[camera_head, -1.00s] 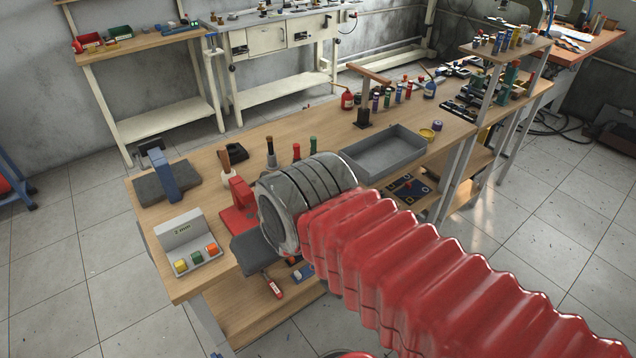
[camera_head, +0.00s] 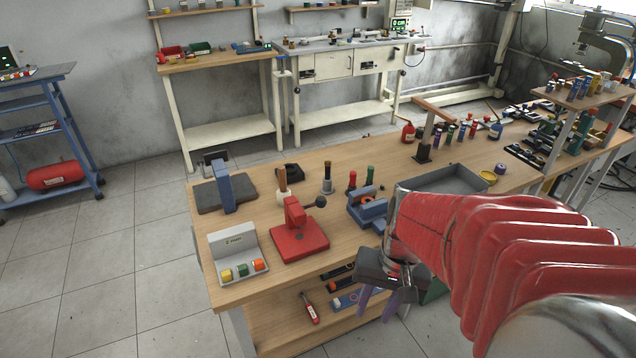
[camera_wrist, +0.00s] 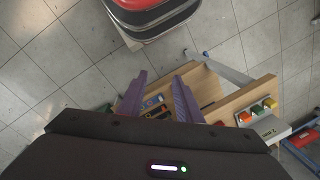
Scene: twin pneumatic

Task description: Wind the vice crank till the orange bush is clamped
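A small blue vice (camera_head: 368,210) stands near the front edge of the wooden bench, left of my arm. A bit of orange, which looks like the bush (camera_head: 366,191), shows at its top; I cannot tell whether the jaws touch it. I cannot make out the vice crank; my arm may hide part of that side. The vice is not visible there.
A red press (camera_head: 298,235) with a black ball knob stands left of the vice. A grey box with coloured buttons (camera_head: 238,258) is at the front left corner. A grey tray (camera_head: 450,180) lies behind my arm. A lower shelf (camera_head: 285,325) holds several tools.

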